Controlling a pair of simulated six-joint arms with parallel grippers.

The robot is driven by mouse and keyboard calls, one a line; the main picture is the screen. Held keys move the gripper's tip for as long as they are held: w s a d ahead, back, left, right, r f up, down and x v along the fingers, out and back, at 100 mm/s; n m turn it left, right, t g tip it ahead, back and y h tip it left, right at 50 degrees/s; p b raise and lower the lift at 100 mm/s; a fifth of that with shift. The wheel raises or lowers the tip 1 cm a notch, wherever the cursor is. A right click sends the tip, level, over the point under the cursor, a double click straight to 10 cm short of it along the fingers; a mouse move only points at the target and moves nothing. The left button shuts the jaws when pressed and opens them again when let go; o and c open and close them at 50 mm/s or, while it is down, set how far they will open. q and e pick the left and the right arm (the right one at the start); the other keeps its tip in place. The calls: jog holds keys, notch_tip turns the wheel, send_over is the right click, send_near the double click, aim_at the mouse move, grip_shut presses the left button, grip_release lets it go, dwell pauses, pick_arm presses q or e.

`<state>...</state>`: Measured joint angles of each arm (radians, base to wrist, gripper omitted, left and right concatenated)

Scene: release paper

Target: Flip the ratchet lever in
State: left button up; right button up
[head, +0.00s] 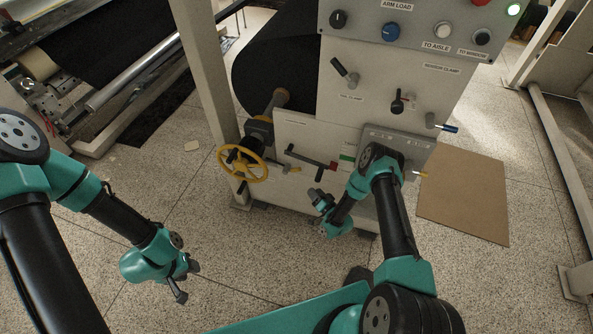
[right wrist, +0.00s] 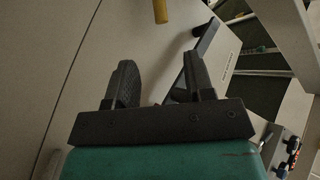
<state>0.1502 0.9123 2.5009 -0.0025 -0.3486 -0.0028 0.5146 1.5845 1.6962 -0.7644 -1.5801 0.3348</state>
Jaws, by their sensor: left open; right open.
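Several levers stand on the pale machine front. A long dark lever bar (head: 310,159) with a red end is on the lower panel in the head view, but no readable label shows which one is the ratchet lever. In the right wrist view, a dark lever (right wrist: 207,39) rises beyond the right finger, and a yellow handle end (right wrist: 160,10) shows at the top. My right gripper (right wrist: 160,82) is open and empty, in front of the lower panel; the head view shows it below the lever bar. My left gripper (head: 182,284) is open and empty over the floor at left.
A yellow handwheel (head: 243,163) stands left of the lower panel, beside a pale post (head: 207,65). A knob panel (head: 415,28) is above. A brown board (head: 465,195) lies on the floor at right. Open floor surrounds my left gripper.

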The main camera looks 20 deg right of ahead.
aim_at(297, 169)
jog(key=x, duration=1.5)
jog(key=shift+w+a, duration=0.15)
jog(key=shift+w, duration=0.1)
jog(key=shift+c, duration=0.5)
grip_shut()
